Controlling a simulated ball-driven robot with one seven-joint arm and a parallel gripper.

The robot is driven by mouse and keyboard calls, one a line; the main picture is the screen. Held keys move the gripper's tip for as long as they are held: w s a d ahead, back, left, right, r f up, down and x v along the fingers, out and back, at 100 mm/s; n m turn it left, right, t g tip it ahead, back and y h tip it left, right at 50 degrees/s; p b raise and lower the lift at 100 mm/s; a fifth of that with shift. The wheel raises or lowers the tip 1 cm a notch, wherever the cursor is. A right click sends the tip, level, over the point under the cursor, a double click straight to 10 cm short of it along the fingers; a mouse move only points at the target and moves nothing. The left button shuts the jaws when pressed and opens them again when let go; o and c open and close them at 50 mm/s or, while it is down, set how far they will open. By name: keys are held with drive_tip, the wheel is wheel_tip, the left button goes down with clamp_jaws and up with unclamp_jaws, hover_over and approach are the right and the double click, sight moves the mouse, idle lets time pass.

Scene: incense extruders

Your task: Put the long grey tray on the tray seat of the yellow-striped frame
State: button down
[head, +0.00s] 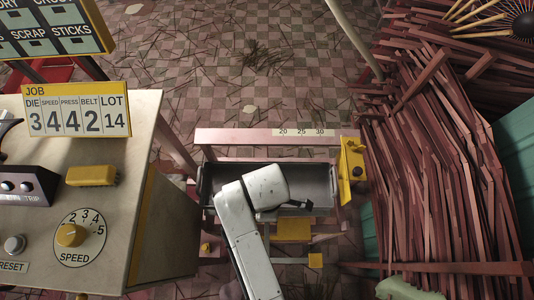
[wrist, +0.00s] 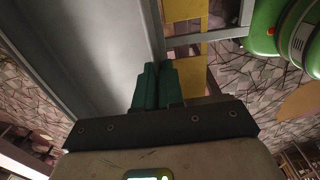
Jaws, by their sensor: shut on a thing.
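The long grey tray (head: 318,180) lies crosswise at the lower middle of the head view, below a pale rail marked 20, 25, 30. Its grey inside also fills the upper left of the wrist view (wrist: 95,40). My gripper (wrist: 158,75) has its two green fingers shut on the tray's near side wall. In the head view my gripper (head: 290,206) is dark and partly covered by my white arm. The frame shows yellow parts (head: 293,229) under and beside the tray. I cannot tell whether the tray rests on the seat, which is hidden.
A control bench (head: 140,215) with a speed dial stands close on the left. A large heap of reddish sticks (head: 430,160) fills the right. Green rounded containers (wrist: 270,30) show at the wrist view's upper right. The checkered floor (head: 240,60) behind holds scattered sticks.

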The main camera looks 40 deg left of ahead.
drive_tip(key=shift+f, duration=2.9)
drive_tip(key=c, duration=1.3)
unclamp_jaws()
drive_tip(key=shift+o, duration=0.2)
